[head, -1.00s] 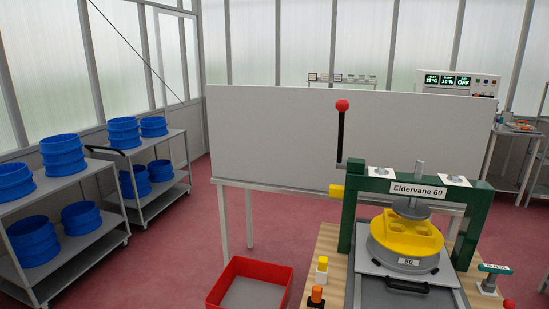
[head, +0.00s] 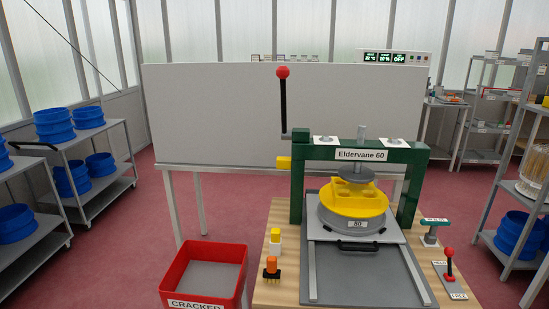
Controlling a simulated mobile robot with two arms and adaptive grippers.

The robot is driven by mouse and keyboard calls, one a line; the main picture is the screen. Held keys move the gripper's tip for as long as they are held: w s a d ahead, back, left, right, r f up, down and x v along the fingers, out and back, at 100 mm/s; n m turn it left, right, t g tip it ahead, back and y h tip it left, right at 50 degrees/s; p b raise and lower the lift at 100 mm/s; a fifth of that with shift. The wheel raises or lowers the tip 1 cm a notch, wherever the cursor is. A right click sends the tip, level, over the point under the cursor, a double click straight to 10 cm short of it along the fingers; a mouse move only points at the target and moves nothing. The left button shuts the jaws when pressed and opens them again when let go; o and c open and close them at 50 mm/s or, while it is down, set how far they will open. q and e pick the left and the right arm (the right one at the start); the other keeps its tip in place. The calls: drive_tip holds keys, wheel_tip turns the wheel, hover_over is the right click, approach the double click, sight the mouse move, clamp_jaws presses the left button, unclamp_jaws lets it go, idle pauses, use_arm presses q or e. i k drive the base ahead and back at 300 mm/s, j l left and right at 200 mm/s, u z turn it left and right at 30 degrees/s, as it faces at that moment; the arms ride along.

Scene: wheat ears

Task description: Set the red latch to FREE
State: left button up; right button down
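The red latch (head: 449,263) is a short lever with a red ball knob on a grey plate, at the right front of the wooden bench (head: 283,226). The lever stands roughly upright near the far end of its plate. A FREE label (head: 458,296) is at the plate's near end. Another label (head: 439,263) at the far end is too small to read surely. The green press (head: 297,185), labelled Eldervane 60, stands on the bench to the left of the latch. Neither of my grippers shows.
A yellow piece (head: 353,204) sits on a grey round weight under the press. A long black lever with a red ball (head: 283,95) rises at the press's left. A red CRACKED bin (head: 206,245) stands left of the bench. A shelf rack (head: 519,180) stands at the right.

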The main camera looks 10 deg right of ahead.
sight(448, 252)
drive_tip(key=l+z, duration=0.15)
drive_tip(key=z, duration=1.4)
drive_tip(key=i+j, duration=0.05)
